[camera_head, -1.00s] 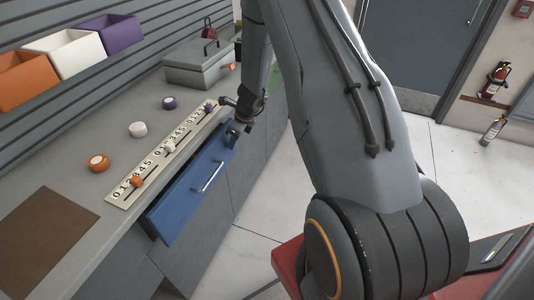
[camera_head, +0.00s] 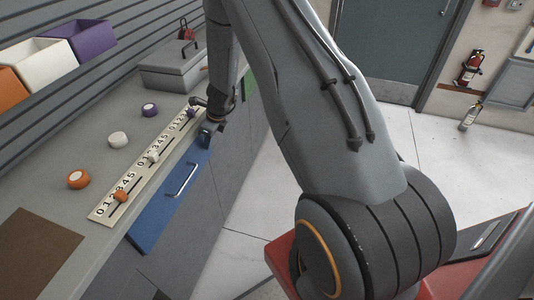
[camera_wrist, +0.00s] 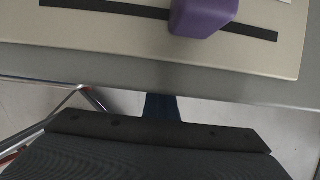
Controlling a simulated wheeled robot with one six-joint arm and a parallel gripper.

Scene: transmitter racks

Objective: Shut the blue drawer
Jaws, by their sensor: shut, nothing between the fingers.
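The blue drawer (camera_head: 168,205), with a silver bar handle (camera_head: 182,180), is set in the grey counter's front, below the slider panel. Its front now looks flush or nearly flush with the counter; a small remaining gap cannot be ruled out. My gripper (camera_head: 206,136) is shut and empty. It is at the upper far end of the drawer front, beside the counter edge; whether it touches the front is unclear. In the wrist view, the shut fingers (camera_wrist: 162,107) point toward the counter edge, and the drawer front is hidden.
On the counter, the slider panel (camera_head: 140,170) has a purple slider knob (camera_wrist: 203,15) close to my gripper. Orange (camera_head: 78,179), white (camera_head: 118,139) and purple (camera_head: 150,110) knobs lie behind it. A grey toolbox (camera_head: 172,72) stands farther back.

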